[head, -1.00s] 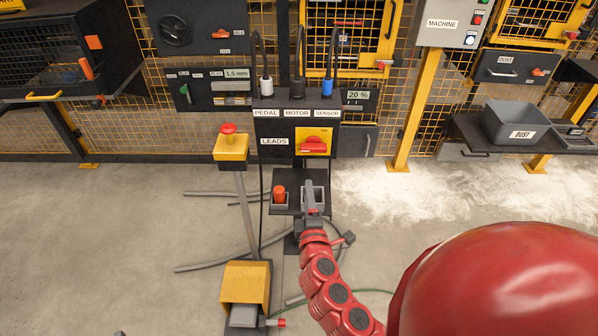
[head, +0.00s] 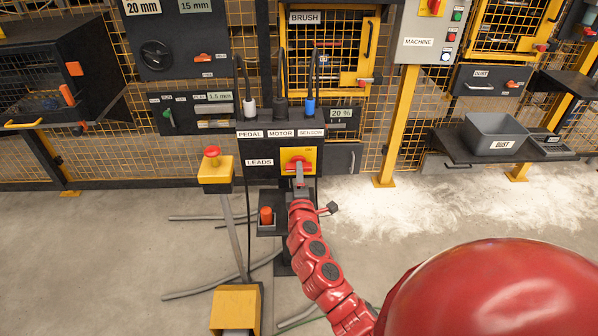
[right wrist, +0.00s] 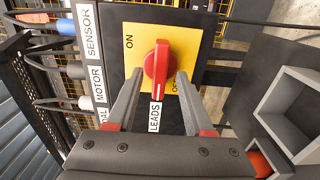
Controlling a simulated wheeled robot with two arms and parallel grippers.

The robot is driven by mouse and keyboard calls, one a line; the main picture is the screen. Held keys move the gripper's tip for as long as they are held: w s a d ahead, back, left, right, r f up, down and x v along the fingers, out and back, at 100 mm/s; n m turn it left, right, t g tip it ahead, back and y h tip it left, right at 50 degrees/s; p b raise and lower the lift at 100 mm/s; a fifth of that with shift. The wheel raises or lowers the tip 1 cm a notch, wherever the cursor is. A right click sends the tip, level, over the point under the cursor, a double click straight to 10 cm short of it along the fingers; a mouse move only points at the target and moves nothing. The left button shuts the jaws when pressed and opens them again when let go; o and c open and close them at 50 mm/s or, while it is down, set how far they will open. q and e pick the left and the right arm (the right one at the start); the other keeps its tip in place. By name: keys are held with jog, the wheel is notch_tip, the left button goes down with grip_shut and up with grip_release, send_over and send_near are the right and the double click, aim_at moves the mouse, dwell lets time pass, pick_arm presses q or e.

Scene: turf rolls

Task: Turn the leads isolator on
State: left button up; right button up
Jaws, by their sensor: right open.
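The leads isolator is a red rotary knob (head: 297,158) on a yellow plate (head: 313,157), beside the LEADS label (head: 260,162) on a dark post panel. In the right wrist view the knob (right wrist: 157,68) has its handle level with the LEADS text, crosswise to the panel's height. ON is printed at the panel-top side, OFF toward the opposite side, partly covered. My right gripper (head: 299,174) is just in front of the knob. In the right wrist view its open fingers (right wrist: 159,80) flank the knob's near end, with gaps visible. My left gripper is not in view.
Three plugs with cables stand above the PEDAL, MOTOR and SENSOR labels (head: 280,134). A yellow box with a red button (head: 214,168) stands left. A small tray with an orange-red cylinder (head: 266,215) is below. A grey DUST bin (head: 494,135) stands right. Cables lie on the floor.

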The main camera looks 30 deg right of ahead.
jog(key=shift+x, duration=1)
grip_shut()
